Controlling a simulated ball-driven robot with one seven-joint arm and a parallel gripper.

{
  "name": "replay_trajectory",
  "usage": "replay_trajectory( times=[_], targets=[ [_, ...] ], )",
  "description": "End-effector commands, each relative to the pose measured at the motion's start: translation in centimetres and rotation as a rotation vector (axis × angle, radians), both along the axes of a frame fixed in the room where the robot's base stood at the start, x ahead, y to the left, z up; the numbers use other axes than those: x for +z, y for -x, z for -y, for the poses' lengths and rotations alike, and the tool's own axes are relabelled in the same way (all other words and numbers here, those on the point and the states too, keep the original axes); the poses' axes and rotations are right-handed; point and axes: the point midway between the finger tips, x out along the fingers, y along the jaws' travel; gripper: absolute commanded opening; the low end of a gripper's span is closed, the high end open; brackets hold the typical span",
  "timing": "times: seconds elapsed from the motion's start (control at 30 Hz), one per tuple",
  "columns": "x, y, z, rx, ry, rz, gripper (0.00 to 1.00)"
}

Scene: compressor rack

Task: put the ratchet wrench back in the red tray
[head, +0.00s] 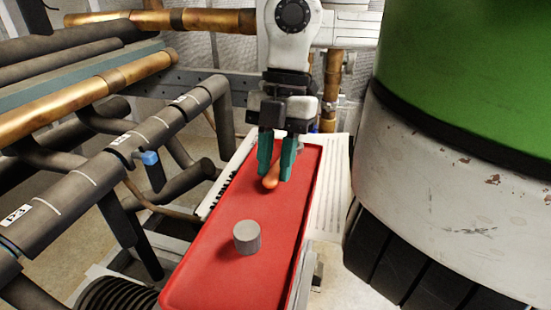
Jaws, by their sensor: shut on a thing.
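The red tray (197,274) is long and shallow and runs from the front centre to the back. My gripper (276,168) is over the tray's far half, its teal fingers pointing down. It is shut on the ratchet wrench (270,182), whose orange handle end shows between and in front of the fingers. A small grey part, perhaps the wrench's head, shows behind the right finger. Most of the wrench is hidden by the fingers. I cannot tell whether the wrench touches the tray floor.
A grey cylinder (247,237) stands in the tray's near half. Dark insulated pipes (150,140) and copper pipes (90,95) fill the left side. A large green and white vessel (460,170) stands close on the right. The tray floor around the cylinder is clear.

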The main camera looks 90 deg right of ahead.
Motion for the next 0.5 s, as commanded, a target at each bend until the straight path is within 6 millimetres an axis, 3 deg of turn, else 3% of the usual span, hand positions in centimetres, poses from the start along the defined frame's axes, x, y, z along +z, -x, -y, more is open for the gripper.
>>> replay_trajectory(
  times=[0.5],
  targets=[
    [-0.64,-0.01,-0.01,0.0,0.0,0.0,0.0]
  ],
)
